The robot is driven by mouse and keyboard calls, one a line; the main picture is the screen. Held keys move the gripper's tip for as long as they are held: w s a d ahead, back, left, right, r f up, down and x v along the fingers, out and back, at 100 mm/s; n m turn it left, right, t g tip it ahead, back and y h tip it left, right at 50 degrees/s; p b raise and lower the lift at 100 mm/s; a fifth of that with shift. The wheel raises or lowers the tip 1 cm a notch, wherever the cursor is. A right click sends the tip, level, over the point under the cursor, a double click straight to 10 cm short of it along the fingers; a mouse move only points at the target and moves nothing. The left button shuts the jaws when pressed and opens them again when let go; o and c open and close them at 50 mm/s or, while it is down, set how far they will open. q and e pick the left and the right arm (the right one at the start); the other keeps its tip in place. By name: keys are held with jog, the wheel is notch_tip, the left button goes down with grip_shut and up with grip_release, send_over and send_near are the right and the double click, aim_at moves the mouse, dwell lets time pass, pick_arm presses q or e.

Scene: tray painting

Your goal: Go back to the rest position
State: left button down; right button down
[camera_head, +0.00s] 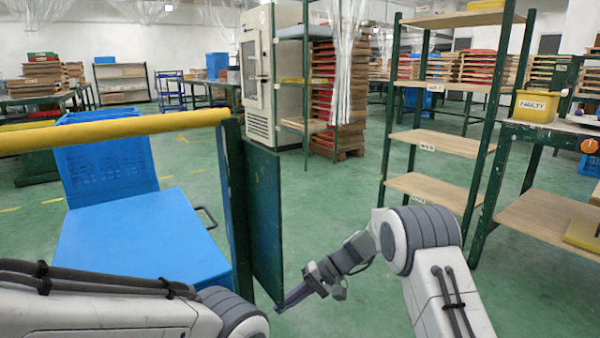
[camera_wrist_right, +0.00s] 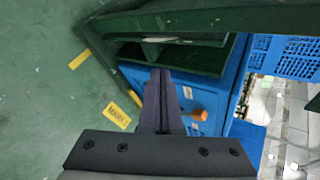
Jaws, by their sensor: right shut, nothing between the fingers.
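My right arm comes in from the lower right in the head view. Its gripper (camera_head: 283,306) points down and left, beside the lower edge of a dark green panel (camera_head: 262,215). In the right wrist view the two dark fingers (camera_wrist_right: 161,75) lie together, shut with nothing between them. They are in front of a blue surface (camera_wrist_right: 210,100) and a dark green frame (camera_wrist_right: 225,20); I cannot tell whether they touch anything. My left arm shows at the lower left of the head view, but its gripper is out of the picture.
A blue cart (camera_head: 140,240) and a yellow rail (camera_head: 110,132) stand at left. Shelves (camera_head: 440,143) and a table with a yellow FAULTY bin (camera_head: 535,106) stand at right. An orange knob (camera_wrist_right: 199,115) shows in the wrist view. Green floor (camera_head: 340,205) is open in the middle.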

jog(key=s+d+r+t+h, duration=0.25)
jog(key=s+d+h, duration=0.25)
jog(key=s+d, duration=0.55)
jog(key=s+d+r+t+h, duration=0.1)
jog(key=s+d+t+h, duration=0.3)
jog(key=s+d, duration=0.6)
jog(key=s+a+r+n+g+p, duration=0.1)
jog(key=s+a+r+n+p, duration=0.1)
jog(key=s+a+r+p, duration=0.4)
jog(key=s+a+r+n+g+p, duration=0.2)
jog(key=r+n+p, duration=0.15)
jog(key=r, duration=0.45)
jog(key=s+a+r+n+g+p, duration=0.1)
jog(key=s+a+r+p, duration=0.3)
jog(key=r+p, duration=0.25)
notch_tip(320, 180, up, 38)
jog(key=p, duration=3.6)
jog(key=shift+s+f+p, duration=0.15)
jog(key=shift+s+p, duration=0.1)
jog(key=shift+p, duration=0.15)
